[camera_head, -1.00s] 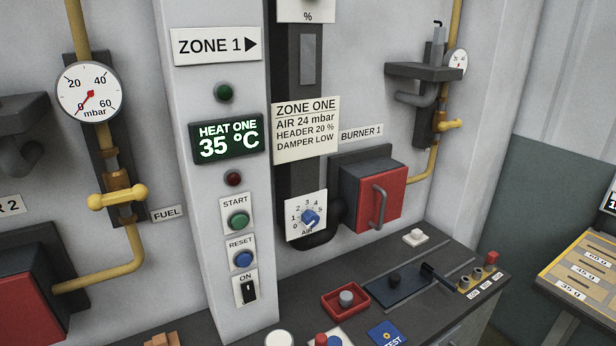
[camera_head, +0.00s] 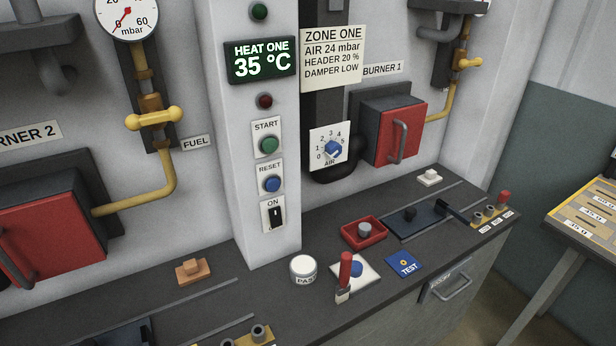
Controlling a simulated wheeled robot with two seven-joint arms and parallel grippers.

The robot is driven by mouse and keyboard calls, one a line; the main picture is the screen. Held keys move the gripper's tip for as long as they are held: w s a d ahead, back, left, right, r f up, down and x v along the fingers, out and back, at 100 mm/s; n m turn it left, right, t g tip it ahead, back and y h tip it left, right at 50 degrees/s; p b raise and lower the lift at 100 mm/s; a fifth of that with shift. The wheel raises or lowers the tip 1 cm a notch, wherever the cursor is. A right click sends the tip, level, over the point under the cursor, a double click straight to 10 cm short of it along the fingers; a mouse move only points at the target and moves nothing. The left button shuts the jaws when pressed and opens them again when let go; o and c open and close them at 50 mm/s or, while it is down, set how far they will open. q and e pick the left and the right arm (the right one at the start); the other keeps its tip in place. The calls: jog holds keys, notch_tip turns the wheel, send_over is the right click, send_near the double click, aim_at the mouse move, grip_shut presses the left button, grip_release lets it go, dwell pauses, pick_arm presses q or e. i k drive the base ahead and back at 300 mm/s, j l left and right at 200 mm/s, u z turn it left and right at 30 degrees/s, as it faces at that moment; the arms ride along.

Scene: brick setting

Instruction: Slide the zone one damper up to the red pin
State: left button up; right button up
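A dark blue sliding plate with a black knob (camera_head: 410,214) lies in a track on the counter, right of centre; it looks like the zone one damper, though no label on it is readable. A row of brass-coloured stops (camera_head: 484,215) stands beyond its right end. A red pin (camera_head: 503,197) stands upright at the far right of that row, apart from the plate. A black upright piece (camera_head: 441,206) is at the plate's right end. Neither of my grippers is in view.
The red burner box (camera_head: 397,133) is behind. A yellow rack (camera_head: 590,216) stands right.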

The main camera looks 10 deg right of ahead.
aim_at(425, 221)
jog(key=z, duration=1.55)
jog(key=i+l, duration=0.2)
